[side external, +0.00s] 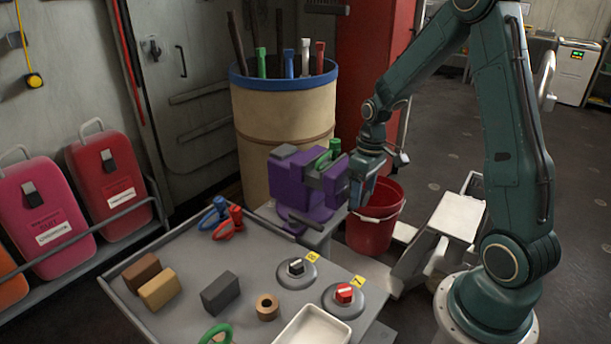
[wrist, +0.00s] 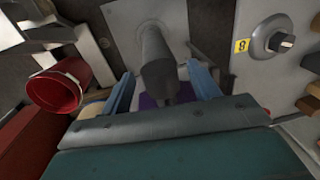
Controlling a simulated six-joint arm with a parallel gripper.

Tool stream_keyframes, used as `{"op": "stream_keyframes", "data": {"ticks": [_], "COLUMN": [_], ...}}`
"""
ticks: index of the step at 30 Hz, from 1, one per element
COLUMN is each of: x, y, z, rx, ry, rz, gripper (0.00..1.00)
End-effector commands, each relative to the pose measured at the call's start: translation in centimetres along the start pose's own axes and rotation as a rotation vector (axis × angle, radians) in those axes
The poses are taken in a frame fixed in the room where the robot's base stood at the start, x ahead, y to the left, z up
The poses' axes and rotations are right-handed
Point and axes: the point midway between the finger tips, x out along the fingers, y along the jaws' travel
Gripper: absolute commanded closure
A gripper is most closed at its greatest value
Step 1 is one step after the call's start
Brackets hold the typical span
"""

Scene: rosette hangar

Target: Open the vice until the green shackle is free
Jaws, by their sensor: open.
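My gripper (side external: 360,192) is at the right end of the vice, fingers pointing down. In the wrist view my gripper (wrist: 160,70) is open, with one blue-grey finger on each side of a dark grey bar (wrist: 157,58) of the vice. Contact between fingers and bar is not clear. A patch of purple vice (wrist: 148,101) shows beneath the bar.
A red bucket (side external: 376,222) stands right of the vice, and a barrel of tools (side external: 283,115) behind it. Red and blue shackles (side external: 228,220), blocks (side external: 158,289), two dial knobs (side external: 344,296) and a white tray (side external: 311,330) occupy the bench (side external: 190,255).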

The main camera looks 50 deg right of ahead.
Motion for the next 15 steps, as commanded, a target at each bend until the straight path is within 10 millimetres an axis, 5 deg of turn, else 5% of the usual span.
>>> {"op": "stream_keyframes", "data": {"ticks": [2,9,15], "x": [-0.01,-0.03,-0.03], "y": [0.00,0.00,-0.07], "z": [0.00,0.00,-0.01], "rx": [0.000,0.000,0.000], "ry": [0.000,0.000,-0.001], "rz": [0.000,0.000,0.012], "gripper": [0.39,0.83,0.83]}}
